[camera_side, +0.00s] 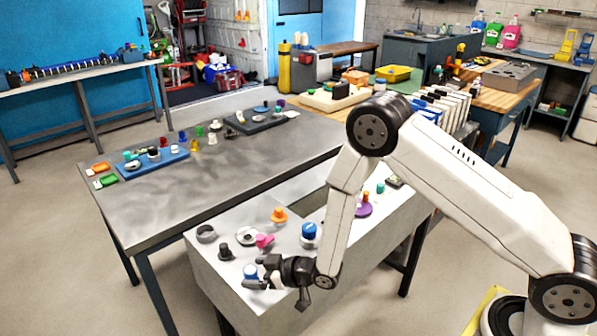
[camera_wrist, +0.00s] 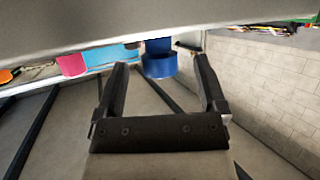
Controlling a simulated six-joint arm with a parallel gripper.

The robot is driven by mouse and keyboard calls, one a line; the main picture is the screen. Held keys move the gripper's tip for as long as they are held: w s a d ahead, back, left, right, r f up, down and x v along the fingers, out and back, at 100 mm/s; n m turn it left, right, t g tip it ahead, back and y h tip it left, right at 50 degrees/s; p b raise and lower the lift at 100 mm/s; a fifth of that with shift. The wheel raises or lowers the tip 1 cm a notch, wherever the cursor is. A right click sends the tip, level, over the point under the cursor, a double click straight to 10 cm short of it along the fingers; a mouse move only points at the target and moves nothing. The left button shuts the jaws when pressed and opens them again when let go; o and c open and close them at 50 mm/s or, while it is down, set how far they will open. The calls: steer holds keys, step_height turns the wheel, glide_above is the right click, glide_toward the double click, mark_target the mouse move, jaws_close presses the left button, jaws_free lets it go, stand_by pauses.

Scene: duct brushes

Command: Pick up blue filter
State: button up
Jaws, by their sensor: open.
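A blue cylindrical piece, apparently the blue filter (camera_wrist: 158,64), shows in the wrist view beyond and between my fingertips, with a clear gap to each finger. In the side view, a blue piece with a pale base (camera_side: 250,271) stands near the front edge of the grey bench, just left of my gripper (camera_side: 274,290). My gripper (camera_wrist: 160,66) is open and empty, low at the bench's front end. Another blue-topped piece with a white base (camera_side: 309,231) stands farther back. The exact finger-to-filter distance is hard to tell.
Close by on the bench (camera_side: 215,272) stand a black piece (camera_side: 225,252), a pink piece (camera_side: 264,241), a white ring (camera_side: 247,236) and an orange piece (camera_side: 279,216). A rectangular opening (camera_side: 312,203) lies behind them. A metal table (camera_side: 150,215) adjoins at left.

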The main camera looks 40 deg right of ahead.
steer(key=shift+x, duration=1)
steer(key=shift+s, duration=0.1)
jaws_close()
